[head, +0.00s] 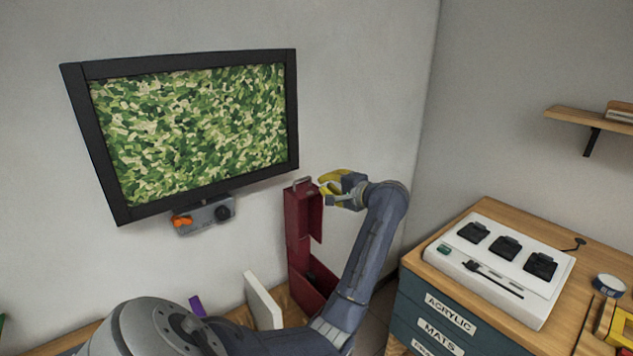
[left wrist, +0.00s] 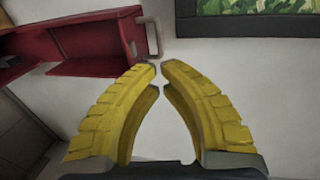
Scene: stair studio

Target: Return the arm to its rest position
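My left arm reaches up from the bottom of the head view, and its gripper (head: 322,184) with yellow fingers is just right of the red case's top. In the left wrist view the two fingertips (left wrist: 158,65) come together, with a narrow gap between the fingers further down and nothing visible held there. The tall red case (head: 298,238) has a grey metal handle (head: 302,183) on top. The handle also shows in the left wrist view (left wrist: 153,36), just beyond the fingertips. Whether the fingertips touch it is unclear. My right gripper is not in view.
A framed screen (head: 190,130) with a green camouflage pattern hangs on the wall, a grey device (head: 203,216) below it. A white panel (head: 262,300) stands left of the red case. At right, a wooden-topped drawer cabinet (head: 440,318) carries a white switch box (head: 500,262).

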